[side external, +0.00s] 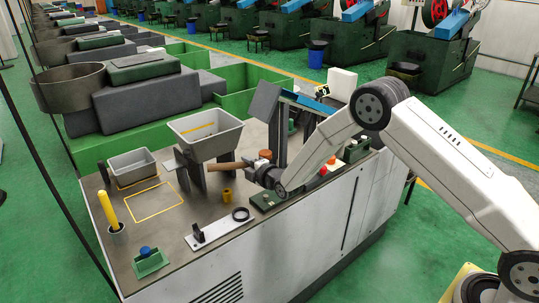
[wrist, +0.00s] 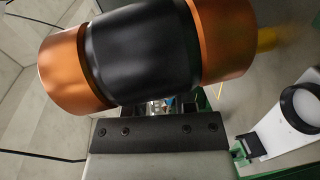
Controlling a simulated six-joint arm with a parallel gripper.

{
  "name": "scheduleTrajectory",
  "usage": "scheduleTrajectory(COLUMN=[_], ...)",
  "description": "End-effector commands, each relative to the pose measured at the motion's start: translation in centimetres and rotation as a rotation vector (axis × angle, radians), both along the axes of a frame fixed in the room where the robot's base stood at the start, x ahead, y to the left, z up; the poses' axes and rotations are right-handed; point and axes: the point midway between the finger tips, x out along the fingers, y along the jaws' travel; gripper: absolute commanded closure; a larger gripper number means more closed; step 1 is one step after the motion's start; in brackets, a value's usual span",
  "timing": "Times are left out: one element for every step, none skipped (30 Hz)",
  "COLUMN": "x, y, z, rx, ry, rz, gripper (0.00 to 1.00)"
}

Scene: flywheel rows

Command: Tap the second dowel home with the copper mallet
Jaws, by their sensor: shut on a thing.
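The copper mallet fills the top of the wrist view, its black head with two copper faces (wrist: 150,55) close to the camera. In the side view its wooden handle (side external: 225,166) points left, roughly level, above the bench. One copper face shows just above my gripper (side external: 260,173). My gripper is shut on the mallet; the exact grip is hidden. A dark bolted gripper part (wrist: 160,132) shows below the head. A low dark green block (side external: 266,201) lies on the bench below my gripper. I cannot make out either dowel.
Left of the handle stand a grey bin (side external: 205,140) on dark supports and a smaller grey tray (side external: 132,166). A short yellow cylinder (side external: 227,196) stands near the green block. A white plate (side external: 219,229) carries a dark ring. A yellow rod (side external: 107,207) stands in a cup.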

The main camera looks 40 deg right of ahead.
Motion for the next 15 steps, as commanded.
scheduleTrajectory(x=[0.1, 0.1, 0.1, 0.1, 0.1, 0.1, 0.1, 0.1, 0.1, 0.1, 0.1, 0.1, 0.1, 0.1, 0.1], y=[0.0, 0.0, 0.0, 0.0, 0.0, 0.0, 0.0, 0.0, 0.0, 0.0, 0.0, 0.0, 0.0, 0.0, 0.0], z=[0.1, 0.1, 0.0, 0.0, -0.1, -0.2, -0.3, -0.4, -0.6, -0.8, -1.0, -1.2, -1.4, -1.5, -1.8], rx=[-0.001, -0.001, -0.001, -0.001, -0.001, -0.001, -0.001, -0.001, 0.000, -0.001, -0.001, 0.000, 0.000, 0.000, 0.000], ry=[-0.004, -0.004, -0.004, -0.004, -0.004, -0.005, -0.005, -0.005, -0.004, -0.004, -0.003, -0.003, -0.003, -0.003, -0.003], rz=[0.001, 0.001, 0.001, 0.001, 0.001, 0.001, 0.001, 0.001, 0.001, 0.001, 0.000, 0.000, 0.000, 0.000, 0.000], gripper=[1.00, 1.00, 1.00, 1.00, 1.00, 1.00, 1.00, 1.00, 1.00, 1.00, 1.00, 1.00, 1.00, 1.00, 1.00])
